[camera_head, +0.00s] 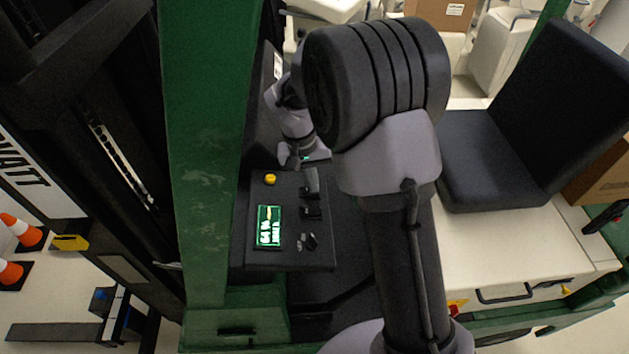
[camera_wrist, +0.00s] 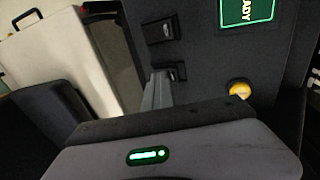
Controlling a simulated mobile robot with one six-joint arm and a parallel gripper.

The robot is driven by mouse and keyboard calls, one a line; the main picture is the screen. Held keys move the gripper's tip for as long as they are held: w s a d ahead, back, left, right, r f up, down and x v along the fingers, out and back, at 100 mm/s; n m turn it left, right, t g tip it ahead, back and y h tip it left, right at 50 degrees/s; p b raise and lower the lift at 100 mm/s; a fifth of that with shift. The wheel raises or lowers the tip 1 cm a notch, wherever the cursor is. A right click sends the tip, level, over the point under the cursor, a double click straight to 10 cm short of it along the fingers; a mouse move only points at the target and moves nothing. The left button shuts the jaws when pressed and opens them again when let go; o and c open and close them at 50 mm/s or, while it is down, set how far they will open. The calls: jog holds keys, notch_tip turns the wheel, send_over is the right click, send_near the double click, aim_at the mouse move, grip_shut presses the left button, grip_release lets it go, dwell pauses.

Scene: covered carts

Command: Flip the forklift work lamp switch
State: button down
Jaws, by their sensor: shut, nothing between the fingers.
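Two black rocker switches sit on the dark forklift dash panel (camera_head: 287,259). One switch (camera_head: 312,211) is clear of my gripper and also shows in the wrist view (camera_wrist: 161,30). The other switch (camera_wrist: 177,70) is at the tip of my gripper (camera_wrist: 158,84), which partly hides it. I cannot tell if the fingertips touch it, or which switch is for the work lamp; no labels are readable. In the head view my gripper (camera_head: 311,181) points down over the panel beside the yellow button. Its fingers are shut and empty.
A yellow button (camera_head: 270,179) and a lit green display (camera_head: 269,227) are on the panel's left, with a key switch (camera_head: 309,242) near its front edge. A green post (camera_head: 205,150) stands close on the left. A black seat (camera_head: 490,160) is at right.

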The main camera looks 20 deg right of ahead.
aim_at(306, 189)
jog(key=shift+s+a+f, duration=0.1)
jog(key=shift+a+f, duration=0.1)
jog(key=shift+a, duration=0.15)
jog(key=shift+a+r, duration=0.1)
jog(key=shift+r, duration=0.15)
jog(key=r, duration=0.1)
jog(key=a+r, duration=0.1)
jog(key=r, duration=0.1)
jog(key=shift+w+a+p, duration=0.3)
jog(key=shift+w, duration=0.05)
notch_tip(306, 189, up, 14)
jog(key=p, duration=0.2)
jog(key=shift+a, duration=0.3)
